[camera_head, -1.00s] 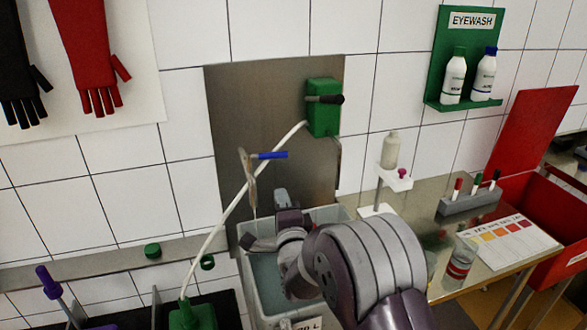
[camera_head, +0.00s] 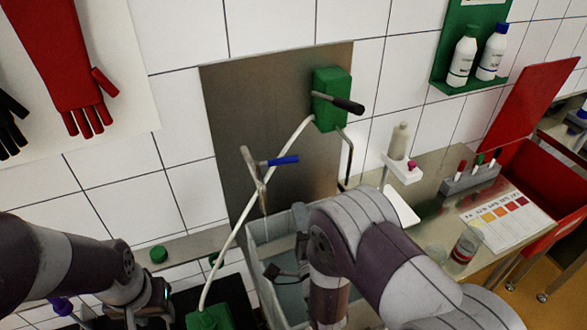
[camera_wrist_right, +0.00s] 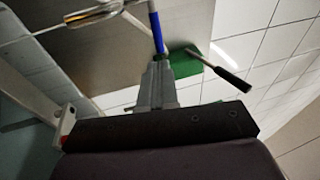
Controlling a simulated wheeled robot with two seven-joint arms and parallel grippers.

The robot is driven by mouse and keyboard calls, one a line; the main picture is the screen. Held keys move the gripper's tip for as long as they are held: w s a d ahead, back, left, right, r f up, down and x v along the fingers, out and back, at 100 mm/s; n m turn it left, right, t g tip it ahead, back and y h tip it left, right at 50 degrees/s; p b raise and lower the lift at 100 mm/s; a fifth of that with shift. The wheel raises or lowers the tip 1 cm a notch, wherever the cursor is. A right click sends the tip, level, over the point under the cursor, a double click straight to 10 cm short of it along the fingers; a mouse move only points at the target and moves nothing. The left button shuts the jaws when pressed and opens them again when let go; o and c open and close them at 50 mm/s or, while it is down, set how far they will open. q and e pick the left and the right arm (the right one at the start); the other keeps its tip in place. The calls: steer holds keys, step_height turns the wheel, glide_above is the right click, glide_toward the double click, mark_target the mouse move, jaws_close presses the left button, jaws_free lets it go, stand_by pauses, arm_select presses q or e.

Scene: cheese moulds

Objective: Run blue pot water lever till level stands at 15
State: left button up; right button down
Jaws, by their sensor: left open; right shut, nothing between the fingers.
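The blue-handled lever (camera_head: 283,160) sits on a metal tap (camera_head: 257,178) in front of the steel wall panel. Below the tap stands a pale grey tub (camera_head: 256,262) with water-like grey-blue content; no level mark is readable. I cannot make out a blue pot. My right gripper (camera_head: 300,214) is shut and empty, pointing up over the tub, below and right of the lever. In the right wrist view the gripper's fingertips (camera_wrist_right: 158,70) appear just below the blue lever (camera_wrist_right: 157,30); contact cannot be told. My left gripper (camera_head: 155,303) is at the lower left, away from the tap, its fingers barely visible.
A green box with a dark lever (camera_head: 328,100) is on the panel, with a white hose (camera_head: 240,220) running down to a green piece (camera_head: 209,318). A bottle on a stand (camera_head: 398,142), a marker rack (camera_head: 470,178) and a colour chart (camera_head: 498,217) are to the right.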

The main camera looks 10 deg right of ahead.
steer(key=p, duration=0.2)
glide_toward(287, 161)
steer(key=x, duration=0.3)
steer(key=p+x, duration=0.1)
steer(key=x, duration=0.1)
steer(key=shift+w+a+f, duration=0.1)
steer(key=shift+w+a, duration=0.15)
steer(key=shift+w, duration=0.35)
steer(key=w+b, duration=0.1)
steer(key=b, duration=0.2)
steer(key=shift+w+d, duration=0.15)
steer(key=shift+w, duration=0.2)
arm_select(q)
steer(key=shift+a+r, duration=0.1)
steer(key=shift+r, duration=0.25)
arm_select(e)
steer(key=shift+w+r, duration=0.1)
steer(key=shift+r, duration=0.25)
arm_select(q)
steer(key=shift+f, duration=0.1)
